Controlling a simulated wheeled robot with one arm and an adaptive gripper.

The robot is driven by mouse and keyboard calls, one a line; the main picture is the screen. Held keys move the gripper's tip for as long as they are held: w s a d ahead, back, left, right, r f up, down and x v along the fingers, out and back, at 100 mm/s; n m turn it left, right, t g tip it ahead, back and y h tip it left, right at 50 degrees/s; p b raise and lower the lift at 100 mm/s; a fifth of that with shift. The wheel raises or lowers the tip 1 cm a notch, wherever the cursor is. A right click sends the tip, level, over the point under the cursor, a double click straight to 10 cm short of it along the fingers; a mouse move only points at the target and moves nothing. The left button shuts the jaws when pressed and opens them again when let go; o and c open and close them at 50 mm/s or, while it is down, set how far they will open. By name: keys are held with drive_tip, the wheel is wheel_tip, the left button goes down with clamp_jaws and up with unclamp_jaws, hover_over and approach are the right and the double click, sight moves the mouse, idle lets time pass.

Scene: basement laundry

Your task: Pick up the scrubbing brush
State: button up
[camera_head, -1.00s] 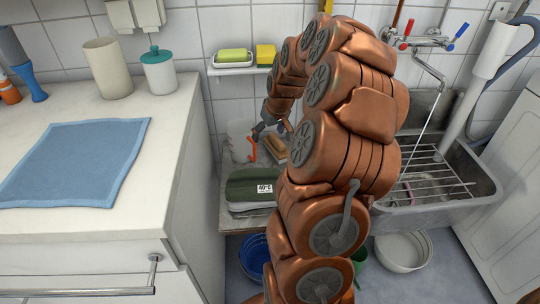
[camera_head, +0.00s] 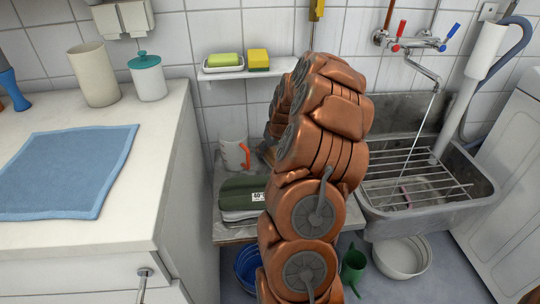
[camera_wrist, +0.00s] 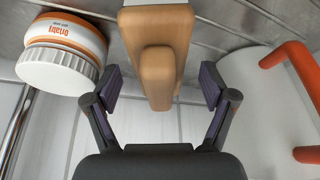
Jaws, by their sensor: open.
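The scrubbing brush (camera_wrist: 158,25) shows in the wrist view as a tan wooden block with a raised grip, at upper centre. The grip's near end lies between the two finger pads of my gripper (camera_wrist: 160,84), with a gap on each side. My gripper is open and holds nothing. In the head view only a small tan edge of the brush (camera_head: 266,152) shows beside my arm, on the low counter. My gripper is hidden behind my arm there.
A white mug (camera_head: 231,155) with an orange handle stands close beside the brush; it also shows right in the wrist view (camera_wrist: 255,90). A white-lidded orange tub (camera_wrist: 65,50) is close on the left. Folded green cloth (camera_head: 242,188) lies in front. A sink (camera_head: 425,200) is right.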

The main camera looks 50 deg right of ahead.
drive_tip(key=shift+w+d+f, duration=0.1)
drive_tip(key=shift+w+f, duration=0.1)
drive_tip(key=shift+f, duration=0.35)
